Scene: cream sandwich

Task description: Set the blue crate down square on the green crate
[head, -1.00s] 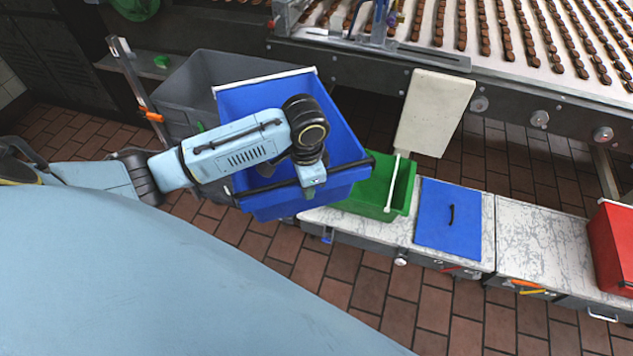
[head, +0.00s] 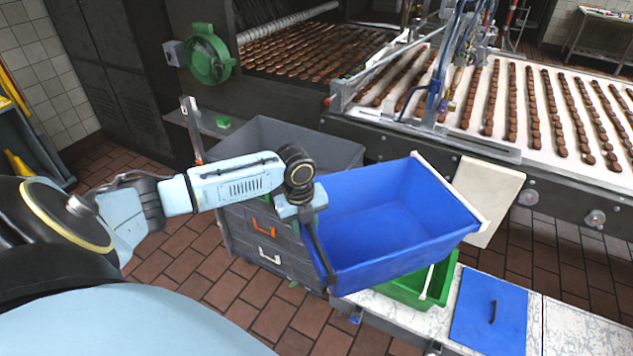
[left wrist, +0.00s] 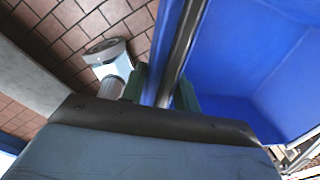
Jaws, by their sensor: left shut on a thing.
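The blue crate (head: 395,215) is open and empty and hangs tilted in the air in the head view. My left gripper (head: 316,240) is shut on its left-hand edge; in the left wrist view the fingers (left wrist: 160,92) straddle that edge, with the blue crate's inside (left wrist: 230,70) to the right. The green crate (head: 440,287) stands on the pale counter, below and partly behind the blue crate. The blue crate hides much of the green crate, including its left part. I cannot tell the exact gap between them. My right gripper is not in view.
A blue lid with a black handle (head: 490,312) lies on the counter (head: 565,330) right of the green crate. A grey bin (head: 330,150) stands behind my left arm. A pale board (head: 487,195) hangs from the conveyor (head: 480,110) behind the crates.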

